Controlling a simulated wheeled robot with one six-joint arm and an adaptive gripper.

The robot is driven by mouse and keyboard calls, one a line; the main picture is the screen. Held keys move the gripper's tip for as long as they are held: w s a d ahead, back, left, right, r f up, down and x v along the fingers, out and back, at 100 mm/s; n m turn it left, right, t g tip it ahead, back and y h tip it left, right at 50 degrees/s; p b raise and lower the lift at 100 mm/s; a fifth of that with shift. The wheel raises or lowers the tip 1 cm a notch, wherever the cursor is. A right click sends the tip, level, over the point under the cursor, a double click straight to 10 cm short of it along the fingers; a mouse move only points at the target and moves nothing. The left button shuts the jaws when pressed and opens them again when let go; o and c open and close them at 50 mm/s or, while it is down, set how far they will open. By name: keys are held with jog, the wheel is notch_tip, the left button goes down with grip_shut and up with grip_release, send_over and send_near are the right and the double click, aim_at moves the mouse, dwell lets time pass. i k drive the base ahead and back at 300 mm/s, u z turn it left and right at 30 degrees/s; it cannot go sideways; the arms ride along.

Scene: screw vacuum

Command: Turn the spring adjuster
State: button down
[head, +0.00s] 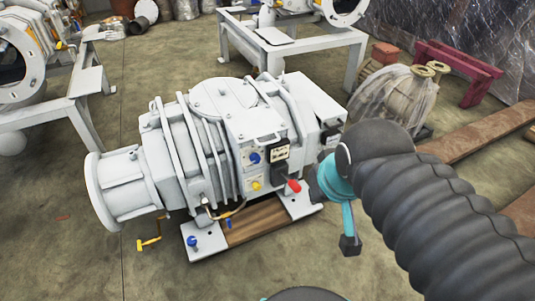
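A pale grey vacuum pump (215,130) stands on a wooden pallet base in the middle of the head view. Its near side carries a blue knob (254,157), a yellow knob (256,185) and a red knob (293,186). A yellow crank handle (150,236) sticks out low at the left. I cannot tell which of these parts is the spring adjuster. My arm comes in from the right, and its teal wrist is just right of the red knob. My gripper (349,245) seems to be the small dark end hanging below the wrist, apart from the pump; its fingers cannot be made out.
White metal frames with more pump parts stand at the left (60,110) and the back (290,45). A plastic-wrapped part (395,95), a dark red stand (460,70) and a rusty beam (480,130) lie at the right. The concrete floor in front is mostly clear.

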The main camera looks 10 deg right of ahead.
aim_at(255, 158)
jog(key=z, duration=2.65)
jog(key=k, duration=1.1)
jog(key=u, duration=2.5)
